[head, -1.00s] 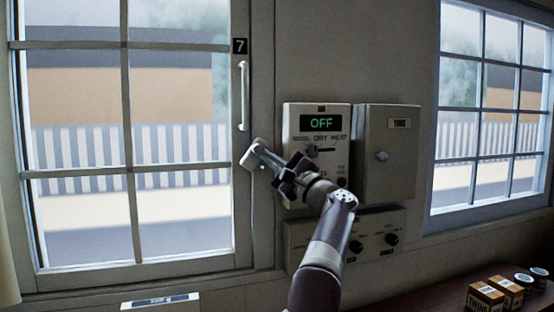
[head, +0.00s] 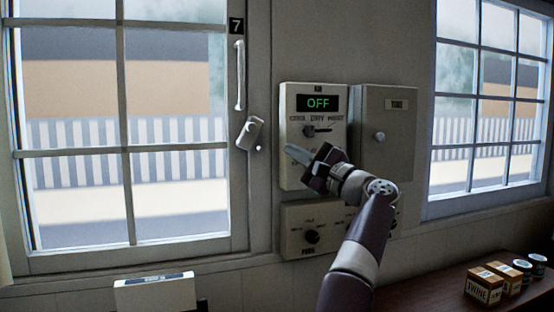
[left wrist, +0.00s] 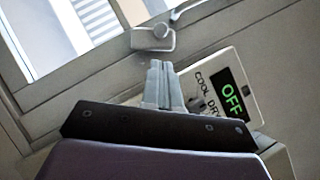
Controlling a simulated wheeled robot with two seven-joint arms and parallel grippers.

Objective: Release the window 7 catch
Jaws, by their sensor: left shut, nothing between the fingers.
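Window 7 (head: 125,150) stands at the left, with a black "7" plate (head: 236,26) on its frame. Its catch (head: 249,134) is a small pale lever on the right side of the frame, tilted, below a white vertical handle (head: 239,75). The catch also shows in the left wrist view (left wrist: 153,38). My left gripper (head: 291,150) is shut and empty, to the right of the catch and slightly lower, apart from it, in front of the control box. It shows in the left wrist view (left wrist: 158,68) just below the catch. My right gripper is not in view.
A control box (head: 288,95) reading "OFF" hangs right of the window, beside a cabinet (head: 398,180) with a knob. A lower panel with knobs (head: 292,240) sits beneath. Small boxes (head: 484,288) stand on a bench at bottom right. A white box (head: 155,292) is at bottom left.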

